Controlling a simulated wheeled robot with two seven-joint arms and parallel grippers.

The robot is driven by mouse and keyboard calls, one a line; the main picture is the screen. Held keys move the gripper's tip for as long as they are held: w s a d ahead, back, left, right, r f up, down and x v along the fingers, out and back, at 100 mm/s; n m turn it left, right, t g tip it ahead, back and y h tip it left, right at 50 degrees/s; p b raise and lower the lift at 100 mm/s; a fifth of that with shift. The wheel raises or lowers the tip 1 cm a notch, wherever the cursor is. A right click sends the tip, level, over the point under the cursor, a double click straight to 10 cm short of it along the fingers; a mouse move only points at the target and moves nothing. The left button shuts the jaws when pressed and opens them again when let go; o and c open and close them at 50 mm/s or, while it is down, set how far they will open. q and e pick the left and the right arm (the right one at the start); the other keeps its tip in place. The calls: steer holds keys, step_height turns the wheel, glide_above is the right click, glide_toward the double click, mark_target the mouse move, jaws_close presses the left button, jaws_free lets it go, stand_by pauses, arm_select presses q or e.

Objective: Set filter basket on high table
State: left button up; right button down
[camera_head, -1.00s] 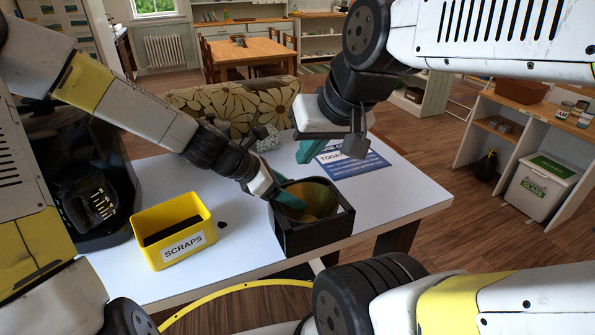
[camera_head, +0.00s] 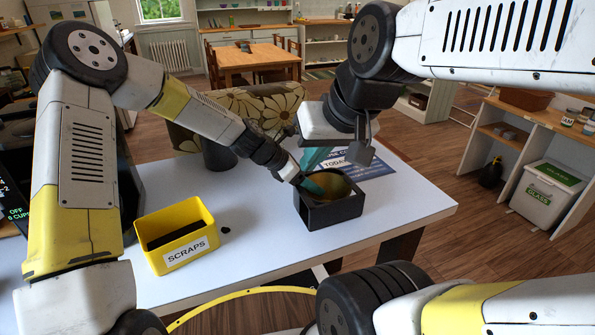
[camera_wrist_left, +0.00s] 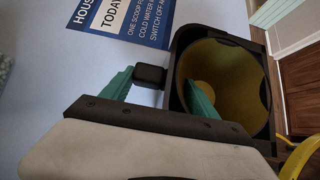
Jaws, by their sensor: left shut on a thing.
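The filter basket, a black box with a round gold-brown inside (camera_head: 345,213), is over the right part of the white table (camera_head: 250,250). I cannot tell for sure whether its base touches the tabletop. My left gripper (camera_head: 306,184) is shut on its left rim. In the left wrist view the basket (camera_wrist_left: 252,55) fills the right side, with one teal finger inside it and the other outside, beside a small black block. My right gripper (camera_head: 315,158) hangs behind the basket with teal showing; its opening is unclear.
A yellow SCRAPS box (camera_head: 177,235) stands left of the basket. A blue and white notice (camera_head: 365,163) lies behind it. A dark cylinder (camera_head: 218,154) and a black machine (camera_head: 128,190) are at the left. The table's front right corner is clear.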

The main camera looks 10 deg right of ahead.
arm_select(q)
steer(key=shift+f, duration=0.2)
steer(key=o, duration=1.9)
steer(key=shift+o, duration=0.2)
steer(key=s+a+r+m+t+y, duration=0.1)
steer(key=s+a+r+m+y, duration=0.2)
steer(key=a+r, duration=0.4)
steer(key=s+a+r+m+t, duration=0.1)
steer(key=s+a+r+m, duration=0.35)
steer(key=a, duration=0.35)
steer(key=s+a+r+m+y, duration=0.2)
steer(key=s+a+r+m, duration=0.15)
steer(key=a+r, duration=0.35)
steer(key=s+a+r+m+t+y, duration=0.1)
steer(key=s+a+r+m+t, duration=0.2)
steer(key=s+a+m, duration=0.6)
steer(key=s+a+r, duration=0.1)
steer(key=s+a, duration=0.2)
steer(key=a, duration=0.1)
steer(key=shift+a+y, duration=0.35)
steer(key=shift+y, duration=0.05)
steer(key=shift+r, duration=0.15)
